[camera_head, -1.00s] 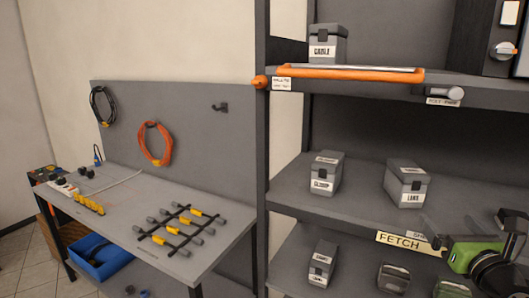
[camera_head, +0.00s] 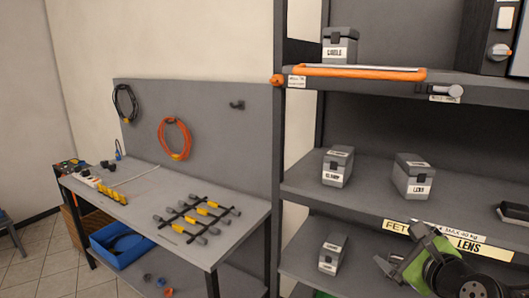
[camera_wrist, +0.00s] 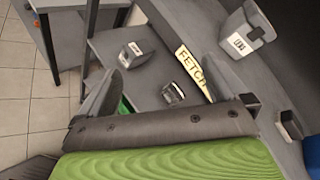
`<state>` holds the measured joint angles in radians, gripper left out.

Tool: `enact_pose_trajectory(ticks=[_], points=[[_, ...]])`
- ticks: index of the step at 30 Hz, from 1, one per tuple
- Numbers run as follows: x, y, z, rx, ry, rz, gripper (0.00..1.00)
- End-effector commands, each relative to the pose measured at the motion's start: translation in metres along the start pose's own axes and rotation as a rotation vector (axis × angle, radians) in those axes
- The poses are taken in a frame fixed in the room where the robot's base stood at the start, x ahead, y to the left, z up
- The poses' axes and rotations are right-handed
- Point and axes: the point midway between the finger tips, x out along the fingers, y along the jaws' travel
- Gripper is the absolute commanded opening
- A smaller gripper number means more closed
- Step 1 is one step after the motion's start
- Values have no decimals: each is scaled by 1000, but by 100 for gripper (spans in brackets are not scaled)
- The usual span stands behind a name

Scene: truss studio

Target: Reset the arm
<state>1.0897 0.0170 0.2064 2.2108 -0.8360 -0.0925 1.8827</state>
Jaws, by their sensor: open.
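My gripper (camera_head: 402,250) is at the lower right in the head view, in front of the shelf unit, with my green and dark arm behind it. In the wrist view my gripper (camera_wrist: 162,54) has its two grey fingers spread apart, with nothing between them. It is open and empty. Beyond the fingers, the wrist view shows the FETCH label (camera_wrist: 193,70) and grey boxes on the shelves, seen tilted.
The shelf unit (camera_head: 470,218) holds the CABLE box (camera_head: 340,46), a middle-shelf box (camera_head: 337,167), another box (camera_head: 413,177) and a lower box (camera_head: 332,254). At left, a workbench (camera_head: 235,232) carries a dark rack (camera_head: 195,215); a blue bin (camera_head: 122,243) sits below.

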Motion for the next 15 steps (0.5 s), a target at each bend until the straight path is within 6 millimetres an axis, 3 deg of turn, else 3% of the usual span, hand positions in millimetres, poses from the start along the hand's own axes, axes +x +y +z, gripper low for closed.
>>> enact_pose_trajectory(ticks=[4,7,12,15], points=[[-8,57,26,-427,50,170,100],[-28,101,40,-811,63,312,100],[-103,171,40,-1592,-27,608,100],[-148,195,26,-1939,-148,749,100]])
